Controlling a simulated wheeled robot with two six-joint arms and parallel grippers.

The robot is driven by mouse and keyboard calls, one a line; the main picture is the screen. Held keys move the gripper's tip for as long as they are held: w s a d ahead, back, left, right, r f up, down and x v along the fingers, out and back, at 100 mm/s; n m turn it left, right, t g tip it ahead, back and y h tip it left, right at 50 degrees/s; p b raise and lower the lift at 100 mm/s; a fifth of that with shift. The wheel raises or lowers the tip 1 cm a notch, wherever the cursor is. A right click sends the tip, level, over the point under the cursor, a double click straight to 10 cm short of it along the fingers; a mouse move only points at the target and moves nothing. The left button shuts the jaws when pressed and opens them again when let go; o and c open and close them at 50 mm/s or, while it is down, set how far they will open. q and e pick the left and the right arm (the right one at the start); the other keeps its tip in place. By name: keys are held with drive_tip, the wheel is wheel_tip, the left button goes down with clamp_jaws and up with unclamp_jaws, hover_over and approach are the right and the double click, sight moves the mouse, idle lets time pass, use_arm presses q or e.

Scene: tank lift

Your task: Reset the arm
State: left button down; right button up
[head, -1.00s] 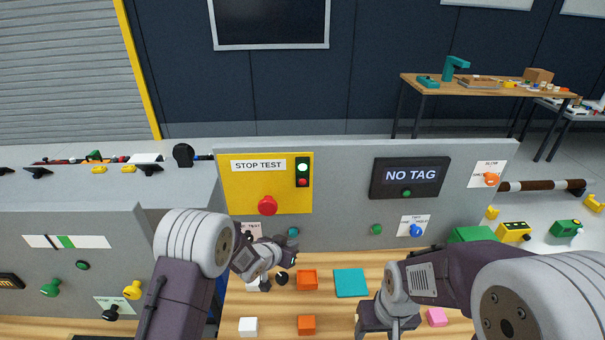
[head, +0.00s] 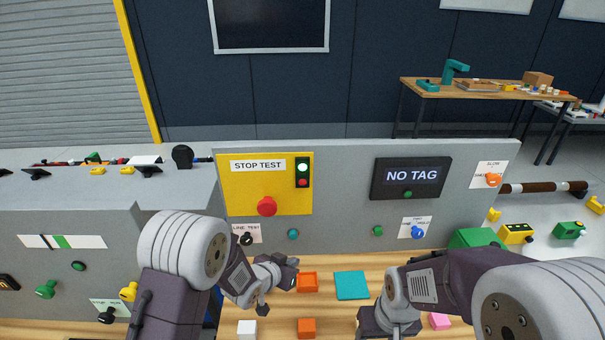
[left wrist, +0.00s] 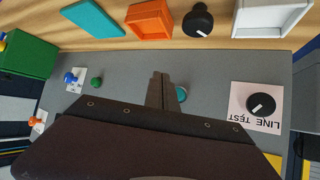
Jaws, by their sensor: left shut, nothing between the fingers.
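My left gripper (head: 290,272) hangs over the wooden table, in front of the grey panel and below the teal button (head: 293,234). In the left wrist view its two fingers (left wrist: 160,88) are pressed together and empty. They overlap the edge of the teal button (left wrist: 181,94) there; I cannot tell whether they touch it. The black LINE TEST knob (head: 248,239) is clear of the gripper and also shows in the left wrist view (left wrist: 261,104). My right gripper (head: 390,328) is low at the bottom edge, its fingertips cut off or unclear.
On the table (head: 330,318) are an orange tray (head: 308,282), a teal plate (head: 351,285), a white block (head: 247,329), an orange block (head: 306,327) and a pink block (head: 439,321). The panel carries a red STOP TEST button (head: 267,206) and a NO TAG display (head: 411,176).

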use_arm(q)
drive_tip(key=w+a+r+n+t+y, duration=0.1)
drive_tip(key=a+r+n+t+y, duration=0.15)
drive_tip(key=a+r, duration=0.75)
drive_tip(key=s+a+f+n+g+y, duration=0.1)
drive_tip(key=s+a+f+g, duration=0.1)
drive_tip(key=s, duration=0.6)
drive_tip(key=s+a+f+n+g+y, duration=0.1)
drive_tip(key=s+a+f+g, duration=0.2)
drive_tip(key=s+g, duration=0.2)
drive_tip(key=s+a+f+n+g+y, duration=0.1)
drive_tip(key=s+a+f+g, duration=0.1)
drive_tip(key=s, duration=0.9)
drive_tip(key=shift+s+a+f+n+g, duration=0.15)
drive_tip(key=shift+s+f+n+g, duration=0.2)
drive_tip(key=shift+g, duration=0.4)
